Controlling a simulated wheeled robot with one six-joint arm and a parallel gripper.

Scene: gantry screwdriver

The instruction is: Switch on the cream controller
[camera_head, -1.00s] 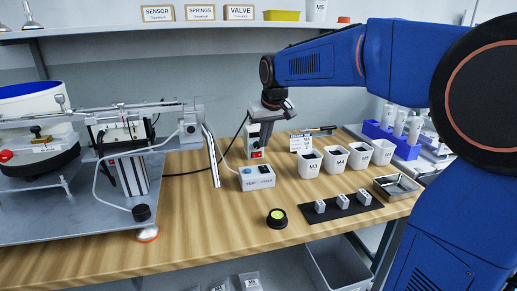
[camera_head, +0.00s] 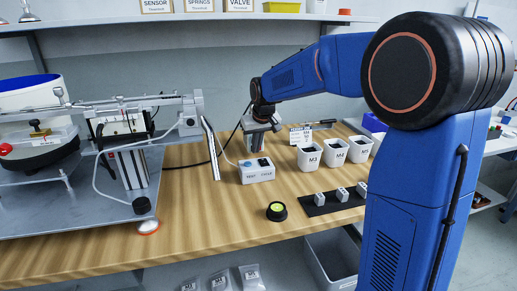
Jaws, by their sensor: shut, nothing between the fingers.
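The cream controller (camera_head: 254,143) stands on the wooden bench, behind the white TEST/CYCLE box. It is small in the head view and mostly covered by my gripper. Its red switch is hidden from this view, so I cannot tell whether it is on. My gripper (camera_head: 262,127) is shut and empty, low in front of the controller's upper part. I cannot tell whether it touches the controller.
The white TEST/CYCLE box (camera_head: 257,171) sits just in front. White bins (camera_head: 309,158) and a black mat (camera_head: 325,204) with small blocks lie to the right. A slanted metal post (camera_head: 211,150) and the gantry plate (camera_head: 95,222) are to the left. A round yellow-green button (camera_head: 277,211) is nearer.

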